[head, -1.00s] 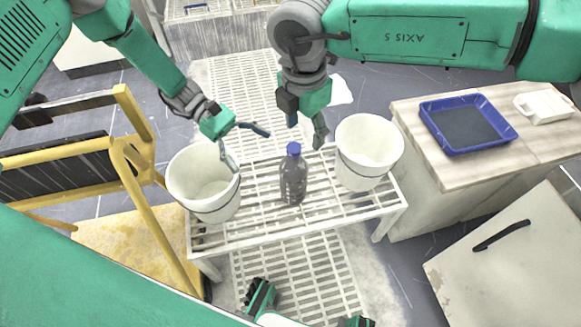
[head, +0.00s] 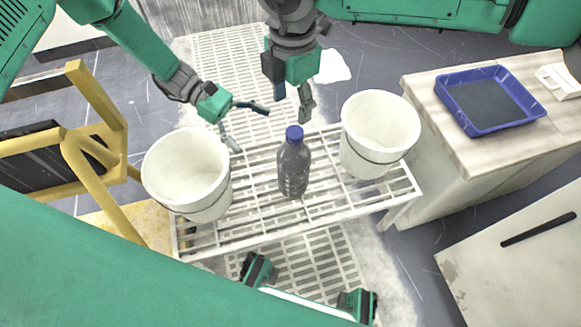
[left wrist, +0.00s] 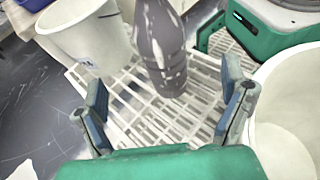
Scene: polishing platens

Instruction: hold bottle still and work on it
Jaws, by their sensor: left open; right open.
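A dark, see-through bottle (head: 294,170) with a blue cap stands upright on a white slatted rack (head: 250,222), between two white buckets. My left gripper (head: 251,128) is open and empty, to the left of the bottle's cap and apart from it. In the left wrist view, the bottle (left wrist: 161,45) stands ahead, beyond the open fingers (left wrist: 165,108); its top is cut off by the frame. My right gripper (head: 292,98) is open and empty, pointing down behind the bottle in the head view, with no visible contact.
The left bucket (head: 188,172) and right bucket (head: 380,133) flank the bottle closely. A blue tray (head: 490,100) and a white object (head: 558,80) lie on a wooden-topped cabinet (head: 425,95) at the right. Yellow railing (head: 85,165) stands at the left.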

